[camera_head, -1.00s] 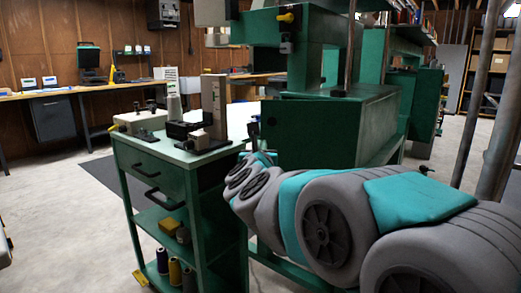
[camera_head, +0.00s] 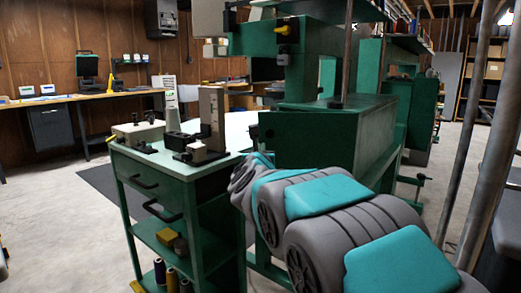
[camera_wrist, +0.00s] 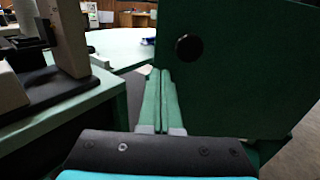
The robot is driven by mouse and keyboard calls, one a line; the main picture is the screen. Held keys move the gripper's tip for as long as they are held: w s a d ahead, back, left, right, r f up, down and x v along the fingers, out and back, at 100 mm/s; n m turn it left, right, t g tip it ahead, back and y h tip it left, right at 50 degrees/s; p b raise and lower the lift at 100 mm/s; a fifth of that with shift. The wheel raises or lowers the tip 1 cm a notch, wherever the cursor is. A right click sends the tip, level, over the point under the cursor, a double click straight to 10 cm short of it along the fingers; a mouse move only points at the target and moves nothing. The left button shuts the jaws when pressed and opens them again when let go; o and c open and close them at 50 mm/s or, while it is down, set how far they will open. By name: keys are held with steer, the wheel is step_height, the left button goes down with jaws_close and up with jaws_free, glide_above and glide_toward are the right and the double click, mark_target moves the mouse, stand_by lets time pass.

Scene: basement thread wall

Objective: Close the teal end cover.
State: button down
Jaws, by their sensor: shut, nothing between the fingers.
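The teal end cover (camera_head: 312,138) is a flat green panel on the end of the large green machine, with a small black knob near its left side. In the wrist view the cover (camera_wrist: 235,75) fills the upper right, with its round black knob in plain sight. I cannot tell how far the cover stands from its closed position. My gripper (camera_wrist: 161,73) is shut and empty, its two long green fingers side by side. In the wrist view its fingertips overlap the area by the cover's lower left edge, left of and below the knob. Contact cannot be told.
A green cart (camera_head: 185,170) with a drawer, shelves and tools on top stands close on the left. A grey block on a stand (camera_head: 212,118) rises from its top. Grey pipes (camera_head: 465,150) stand at the right. Open concrete floor (camera_head: 60,215) lies left of the cart.

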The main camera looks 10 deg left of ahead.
steer(key=shift+w+a, duration=0.1)
steer(key=shift+w, duration=0.05)
steer(key=w+m+h+p, duration=0.4)
steer(key=w+h+p, duration=0.2)
steer(key=w, duration=0.7)
steer(key=shift+w+d+g+h, duration=0.35)
steer(key=shift+d+g+h, duration=0.05)
steer(key=shift+d, duration=0.05)
stand_by(0.4)
stand_by(0.4)
